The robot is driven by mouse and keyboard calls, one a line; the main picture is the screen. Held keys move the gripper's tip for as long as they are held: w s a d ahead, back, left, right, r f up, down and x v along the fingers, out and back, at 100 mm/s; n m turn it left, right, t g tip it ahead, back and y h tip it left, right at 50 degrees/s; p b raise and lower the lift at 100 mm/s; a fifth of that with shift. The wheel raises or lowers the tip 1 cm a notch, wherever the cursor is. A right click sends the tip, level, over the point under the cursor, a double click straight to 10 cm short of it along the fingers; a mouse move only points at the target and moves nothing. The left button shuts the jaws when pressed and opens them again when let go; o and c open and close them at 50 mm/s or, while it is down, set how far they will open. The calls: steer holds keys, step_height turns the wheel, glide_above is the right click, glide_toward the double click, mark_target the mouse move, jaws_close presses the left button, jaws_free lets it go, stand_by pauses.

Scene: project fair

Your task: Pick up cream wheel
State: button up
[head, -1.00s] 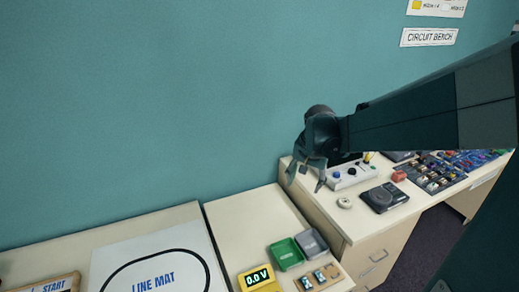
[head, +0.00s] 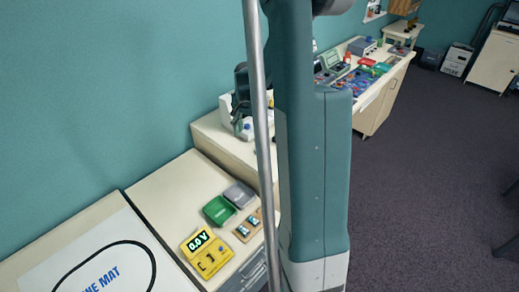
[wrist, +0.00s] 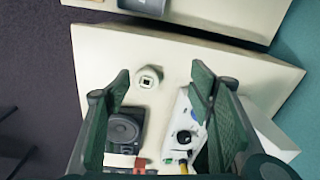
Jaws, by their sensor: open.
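The cream wheel (wrist: 148,77) is a small round piece with a dark square hole. It lies flat on the pale bench top in the wrist view. My gripper (wrist: 160,72) is open and empty above the bench, its two fingers apart on either side of the wheel in the picture. The wheel shows nearer the left finger. I cannot tell the height between fingertips and wheel. In the head view, my own body hides the wheel and most of my gripper.
A black device with a round dial (wrist: 124,128) lies close to the wheel. A white box with knobs (wrist: 184,125) stands on the other side, partly behind the right finger. A green tray (head: 219,210) and yellow meter (head: 206,252) sit on the neighbouring lower table.

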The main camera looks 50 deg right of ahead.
steer(key=m+p, duration=0.1)
steer(key=m, duration=0.1)
glide_toward(260, 147)
steer(key=f, duration=0.1)
steer(key=shift+a+g, duration=0.3)
steer(key=shift+a, duration=0.15)
steer(key=shift+f, duration=0.1)
steer(key=shift+f, duration=1.25)
steer(key=shift+f, duration=0.1)
steer(key=shift+s+f+p, duration=0.1)
steer(key=shift+f+p, duration=0.2)
steer(key=shift+f, duration=2.2)
steer(key=shift+c, duration=0.2)
steer(key=c, duration=0.8)
